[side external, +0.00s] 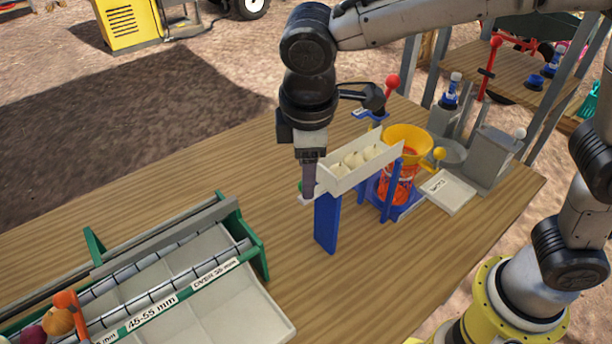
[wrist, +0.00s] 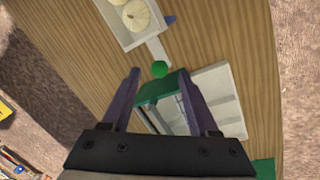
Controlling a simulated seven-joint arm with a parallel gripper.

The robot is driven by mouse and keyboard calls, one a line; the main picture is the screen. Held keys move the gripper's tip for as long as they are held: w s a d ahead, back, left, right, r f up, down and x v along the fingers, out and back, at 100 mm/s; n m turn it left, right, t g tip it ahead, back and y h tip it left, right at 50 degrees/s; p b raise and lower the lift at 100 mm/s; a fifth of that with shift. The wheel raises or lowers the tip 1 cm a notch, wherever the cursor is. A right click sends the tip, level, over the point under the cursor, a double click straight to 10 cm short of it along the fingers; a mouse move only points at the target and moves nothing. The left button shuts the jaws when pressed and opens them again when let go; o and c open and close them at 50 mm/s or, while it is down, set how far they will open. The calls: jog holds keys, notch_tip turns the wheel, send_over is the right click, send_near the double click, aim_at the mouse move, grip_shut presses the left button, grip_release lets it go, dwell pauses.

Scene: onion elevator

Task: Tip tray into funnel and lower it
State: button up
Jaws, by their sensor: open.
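The white tray (side external: 335,183) holds several pale onions (side external: 358,158) in the side view. It spans from a blue post (side external: 327,222) toward the yellow funnel (side external: 408,137), its right end slightly higher. An orange net bag (side external: 399,186) hangs under the funnel in a blue stand. My gripper (side external: 308,192) points down at the tray's left end. In the wrist view my gripper (wrist: 159,72) is open, with the tray's green knob (wrist: 160,69) appearing between its fingertips. Whether they touch it cannot be told. The tray (wrist: 150,38) with onions also shows there.
A green-framed sorter (side external: 253,255) with labelled bins stands at the front left. A red-knobbed lever (side external: 392,82) stands behind the tray. A grey scale-like machine (side external: 493,157) and a white labelled plate (side external: 447,191) are right of the funnel. Bare wooden table lies left of the post.

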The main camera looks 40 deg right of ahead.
jog(key=shift+w+d+f, duration=0.1)
jog(key=shift+w+f, duration=0.1)
jog(key=shift+f, duration=1.1)
jog(key=shift+c, duration=0.2)
grip_shut()
jog(key=shift+r, duration=0.1)
